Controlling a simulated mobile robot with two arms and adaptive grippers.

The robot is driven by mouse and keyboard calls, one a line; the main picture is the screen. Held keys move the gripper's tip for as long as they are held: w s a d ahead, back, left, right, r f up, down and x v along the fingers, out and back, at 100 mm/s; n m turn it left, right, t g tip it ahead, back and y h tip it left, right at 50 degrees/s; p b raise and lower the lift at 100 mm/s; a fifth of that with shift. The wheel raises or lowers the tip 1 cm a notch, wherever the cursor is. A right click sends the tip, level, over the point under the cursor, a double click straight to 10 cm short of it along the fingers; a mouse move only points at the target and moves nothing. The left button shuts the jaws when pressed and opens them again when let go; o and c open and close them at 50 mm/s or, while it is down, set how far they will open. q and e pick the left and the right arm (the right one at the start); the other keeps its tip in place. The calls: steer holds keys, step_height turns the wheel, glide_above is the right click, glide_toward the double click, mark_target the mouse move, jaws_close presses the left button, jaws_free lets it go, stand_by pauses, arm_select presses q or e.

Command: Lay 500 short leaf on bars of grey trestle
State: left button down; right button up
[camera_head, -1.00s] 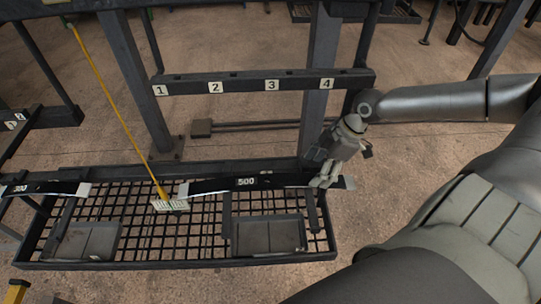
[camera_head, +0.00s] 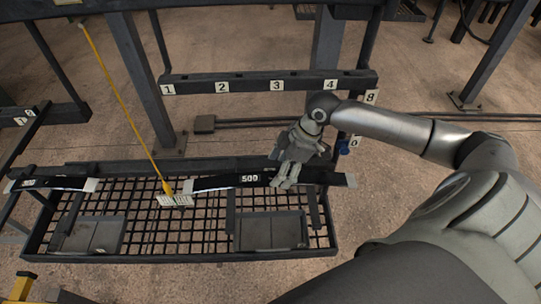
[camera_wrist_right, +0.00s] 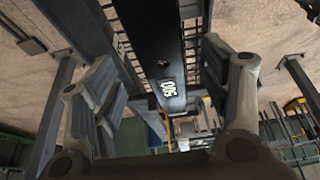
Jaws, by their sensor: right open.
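The 500 short leaf (camera_head: 222,182) is a dark flat strip with light ends and a white 500 label. It lies across dark bars (camera_head: 313,208) above the mesh tray of the rack. My right gripper (camera_head: 285,183) is at the leaf, right of its label, with the fingers pointing down. In the right wrist view the leaf (camera_wrist_right: 150,40) runs between the two open fingers (camera_wrist_right: 165,100), with a gap on both sides. My left gripper is not in view. I cannot tell which structure is the grey trestle.
A rail (camera_head: 250,84) with number plates crosses behind the leaf. Another leaf (camera_head: 45,183) lies at the left. Two grey plates, left (camera_head: 95,236) and right (camera_head: 270,231), sit on the mesh tray (camera_head: 180,257).

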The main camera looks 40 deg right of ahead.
mark_target(272, 177)
steer(key=shift+w+a, duration=0.1)
steer(key=shift+a, duration=0.15)
steer(key=p+x, duration=0.1)
steer(key=x, duration=0.4)
steer(key=shift+w+a, duration=0.15)
steer(key=shift+c, duration=0.4)
